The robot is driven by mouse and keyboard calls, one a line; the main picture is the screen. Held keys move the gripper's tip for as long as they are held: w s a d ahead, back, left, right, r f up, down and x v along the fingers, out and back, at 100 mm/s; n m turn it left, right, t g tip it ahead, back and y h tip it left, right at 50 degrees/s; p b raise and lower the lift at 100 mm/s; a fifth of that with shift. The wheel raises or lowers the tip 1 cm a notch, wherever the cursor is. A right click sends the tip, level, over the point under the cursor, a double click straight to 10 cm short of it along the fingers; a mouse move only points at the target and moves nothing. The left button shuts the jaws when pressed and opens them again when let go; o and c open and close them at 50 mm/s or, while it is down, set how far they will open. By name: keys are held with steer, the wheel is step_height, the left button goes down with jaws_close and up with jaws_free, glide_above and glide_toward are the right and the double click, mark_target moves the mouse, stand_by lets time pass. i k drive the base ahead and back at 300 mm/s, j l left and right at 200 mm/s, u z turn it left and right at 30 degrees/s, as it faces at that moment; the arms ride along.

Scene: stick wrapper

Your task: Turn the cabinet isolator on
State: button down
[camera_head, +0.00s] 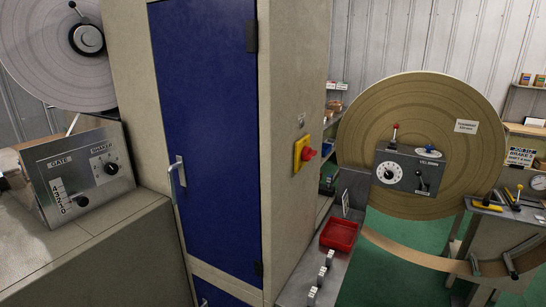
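The cabinet isolator (299,154) is a yellow plate with a red rotary knob (309,154). It is mounted on the beige right side wall of the tall cabinet (286,80), in the camera_head view. A small label (301,119) sits above it. The knob sticks out to the right; its exact setting is too small to tell. The cabinet's blue door (207,120) is shut, with a metal handle (178,175) on its left edge. My gripper is not in view.
A gate and shaker panel (85,170) stands on a bench at left. A ledge with a red tray (339,235) and several small switches runs below the isolator. A control box (409,172) stands before a large brown reel (365,120). Green floor (400,262) is open at right.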

mark_target(307, 155)
steer(key=u, duration=4)
steer(key=k+l+u, duration=0.25)
steer(key=k+u, duration=0.65)
steer(key=k, duration=0.15)
steer(key=k+u, duration=0.2)
steer(key=k, duration=0.35)
steer(key=k+u, duration=0.2)
steer(key=k, duration=0.35)
steer(key=k+j+u, duration=0.2)
steer(key=k, duration=0.3)
steer(key=k+l+z, duration=0.1)
steer(key=k+z, duration=0.2)
steer(key=z, duration=0.2)
steer(key=k+l+z, duration=0.2)
steer(key=z, duration=2.9)
steer(key=l, duration=0.05)
